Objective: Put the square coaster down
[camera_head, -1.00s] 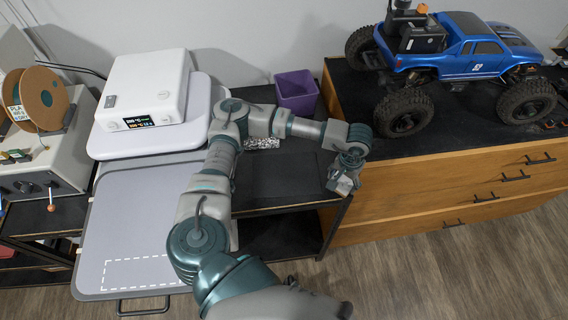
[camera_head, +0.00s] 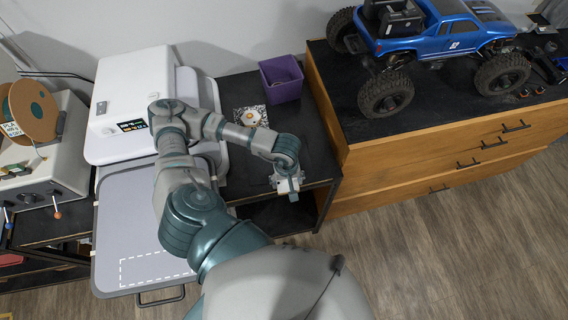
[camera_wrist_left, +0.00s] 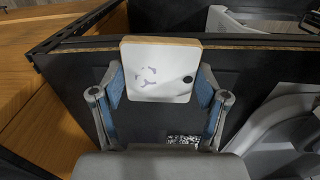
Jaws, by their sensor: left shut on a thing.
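The square coaster (camera_wrist_left: 160,68) is white with a cork-coloured edge, a faint grey ring mark and a dark dot. In the left wrist view it sits between the two blue-padded fingers of my left gripper (camera_wrist_left: 160,92), which is shut on it. In the head view my left gripper (camera_head: 289,187) is at the front edge of the black table (camera_head: 315,155). The coaster is hard to make out there. I cannot tell whether it touches the table. My right gripper is not in view.
A patterned black-and-white square (camera_head: 243,121) with a small white and orange item lies behind my left forearm. A purple bin (camera_head: 282,82) stands at the back. The wooden drawer unit (camera_head: 420,150) with the blue truck (camera_head: 450,42) is to the right.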

